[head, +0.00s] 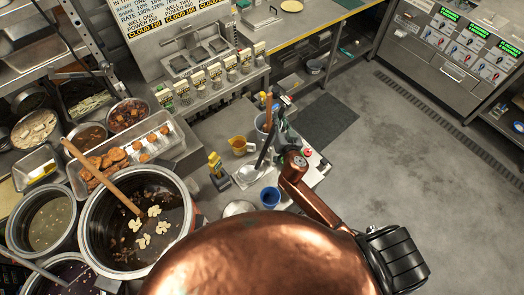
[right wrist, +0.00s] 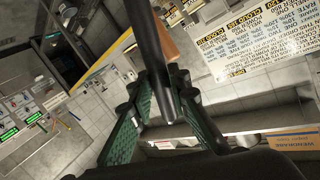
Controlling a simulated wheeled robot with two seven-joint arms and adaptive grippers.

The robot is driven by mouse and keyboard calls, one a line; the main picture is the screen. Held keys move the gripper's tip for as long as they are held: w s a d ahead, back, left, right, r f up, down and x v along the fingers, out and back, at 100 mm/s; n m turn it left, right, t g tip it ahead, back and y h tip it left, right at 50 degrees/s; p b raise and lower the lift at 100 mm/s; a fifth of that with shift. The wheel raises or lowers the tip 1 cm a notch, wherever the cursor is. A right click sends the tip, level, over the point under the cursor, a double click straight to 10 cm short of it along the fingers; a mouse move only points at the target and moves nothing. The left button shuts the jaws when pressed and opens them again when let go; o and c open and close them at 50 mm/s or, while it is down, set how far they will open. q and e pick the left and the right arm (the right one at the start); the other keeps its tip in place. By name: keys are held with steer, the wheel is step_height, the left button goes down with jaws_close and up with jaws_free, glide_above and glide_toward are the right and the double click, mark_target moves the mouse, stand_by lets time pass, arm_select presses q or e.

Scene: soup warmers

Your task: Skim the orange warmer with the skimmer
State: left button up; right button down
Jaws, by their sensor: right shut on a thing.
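A large round pot (head: 183,240) of dark liquid stands at the left in the head view, with several pale clumps (head: 154,211) floating on it. A wooden-handled tool (head: 90,160) leans in it. I cannot tell from its colour whether it is the orange warmer. My right gripper (head: 280,128) is over the small counter to the right of the pot; in the right wrist view its green fingers (right wrist: 160,115) are shut on a dark rod (right wrist: 148,45), likely the skimmer's handle. The rod also shows in the head view (head: 266,149); its working end is unclear. My left gripper is out of view.
Two more soup pots (head: 44,216) (head: 62,268) stand left of the large pot. A food tray (head: 158,158) sits behind it. Open floor (head: 400,180) lies to the right.

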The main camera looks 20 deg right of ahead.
steer(key=shift+r+p, duration=0.8)
steer(key=shift+r, duration=0.55)
stand_by(0.5)
